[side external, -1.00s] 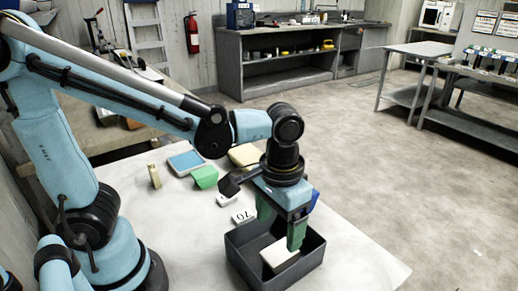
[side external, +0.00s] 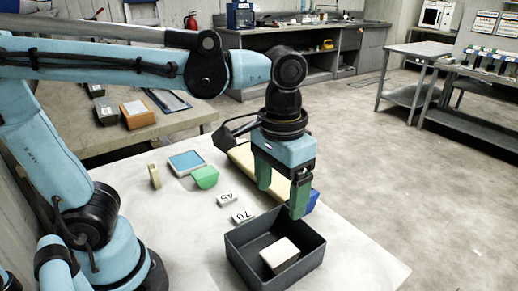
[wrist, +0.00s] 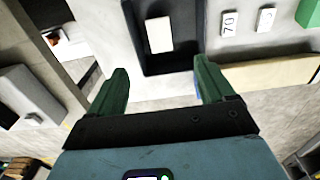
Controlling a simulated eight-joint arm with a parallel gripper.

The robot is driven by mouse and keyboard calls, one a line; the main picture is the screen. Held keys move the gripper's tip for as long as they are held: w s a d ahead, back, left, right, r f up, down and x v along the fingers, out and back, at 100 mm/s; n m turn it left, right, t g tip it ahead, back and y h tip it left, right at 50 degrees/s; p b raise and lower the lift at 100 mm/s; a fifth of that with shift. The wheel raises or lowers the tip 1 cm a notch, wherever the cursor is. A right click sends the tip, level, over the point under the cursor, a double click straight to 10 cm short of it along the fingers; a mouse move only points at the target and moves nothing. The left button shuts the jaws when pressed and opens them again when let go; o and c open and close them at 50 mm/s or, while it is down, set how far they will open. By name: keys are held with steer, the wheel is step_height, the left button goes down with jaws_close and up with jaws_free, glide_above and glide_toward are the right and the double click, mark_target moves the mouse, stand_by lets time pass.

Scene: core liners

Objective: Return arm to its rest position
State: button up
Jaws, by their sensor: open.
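My gripper (side external: 281,201) is open and empty, pointing down above the back part of the dark bin. Its two green fingers are apart, and it also shows in the wrist view (wrist: 161,68). The dark open bin (side external: 308,262) stands on the pale table (side external: 365,268). A white block (side external: 280,254) lies inside the bin, apart from the fingers. The block and bin also show at the top of the wrist view, with the block (wrist: 159,34) beyond the fingertips.
Tags marked 45 (side external: 227,198) and 70 (side external: 243,217) lie left of the bin. A green piece (side external: 205,177), a blue-topped tray (side external: 187,162), a yellowish upright piece (side external: 154,176) and a tan board (side external: 240,158) are farther back. The table's front right is clear.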

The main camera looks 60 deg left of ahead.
steer(key=w+a+f+t, duration=0.1)
steer(key=a+f+t, duration=0.3)
steer(key=a+t, duration=0.3)
steer(key=a, duration=0.4)
steer(key=shift+w, duration=0.3)
